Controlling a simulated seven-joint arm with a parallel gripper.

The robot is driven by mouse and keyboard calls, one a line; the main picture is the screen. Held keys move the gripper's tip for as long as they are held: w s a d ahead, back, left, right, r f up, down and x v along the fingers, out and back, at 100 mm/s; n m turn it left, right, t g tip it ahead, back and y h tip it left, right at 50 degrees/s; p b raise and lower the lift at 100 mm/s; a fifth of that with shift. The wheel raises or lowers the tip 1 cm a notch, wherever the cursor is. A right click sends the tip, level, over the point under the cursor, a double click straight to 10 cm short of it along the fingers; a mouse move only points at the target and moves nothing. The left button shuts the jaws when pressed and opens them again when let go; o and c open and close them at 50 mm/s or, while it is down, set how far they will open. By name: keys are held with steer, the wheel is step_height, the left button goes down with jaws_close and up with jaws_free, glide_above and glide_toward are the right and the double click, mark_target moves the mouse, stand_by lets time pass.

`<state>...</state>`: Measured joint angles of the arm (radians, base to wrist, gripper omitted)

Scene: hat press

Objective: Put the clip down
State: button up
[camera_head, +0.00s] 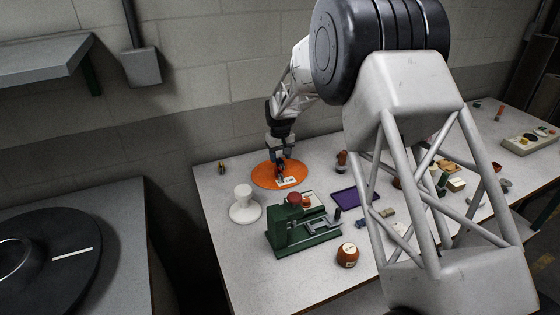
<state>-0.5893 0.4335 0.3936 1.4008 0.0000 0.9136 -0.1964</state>
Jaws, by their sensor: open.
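My gripper (281,165) points down over the orange round mat (262,177) on the white table. Its jaws are open and its fingertips are at or just above the mat. A small dark piece at the fingertips may be the clip, but it is too small to tell apart from the fingers. I cannot tell whether it touches the mat. A small white label (287,183) lies on the mat's front part.
A green press (300,236) with a red knob stands in front of the mat. A white spool-shaped stand (244,205) is at left, a purple tray (349,200) at right, and a brown jar (347,255) near the front edge. My arm hides part of the right side.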

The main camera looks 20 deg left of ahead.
mark_target(281, 161)
step_height(281, 161, up, 9)
stand_by(0.5)
steer(key=shift+r, duration=0.1)
stand_by(0.7)
steer(key=s+d+r+m, duration=0.1)
steer(key=s+d+r, duration=0.5)
steer(key=d, duration=0.5)
steer(key=s+d+r+m+t, duration=0.15)
steer(key=s+d+r, duration=0.4)
steer(key=d, duration=0.55)
steer(key=s+d+r+m, duration=0.2)
steer(key=s+d+r, duration=0.4)
steer(key=d, duration=0.5)
steer(key=s+d+r+m, duration=0.2)
steer(key=s+d, duration=1.1)
steer(key=s, duration=0.1)
steer(key=s+d+f+m, duration=0.1)
steer(key=s+d+f, duration=0.1)
steer(key=s, duration=0.7)
steer(key=s+d+f+m+t, duration=0.1)
steer(key=s+d+f, duration=0.2)
steer(key=s+d, duration=0.2)
steer(key=shift+s+m, duration=0.35)
steer(key=shift+s, duration=1.55)
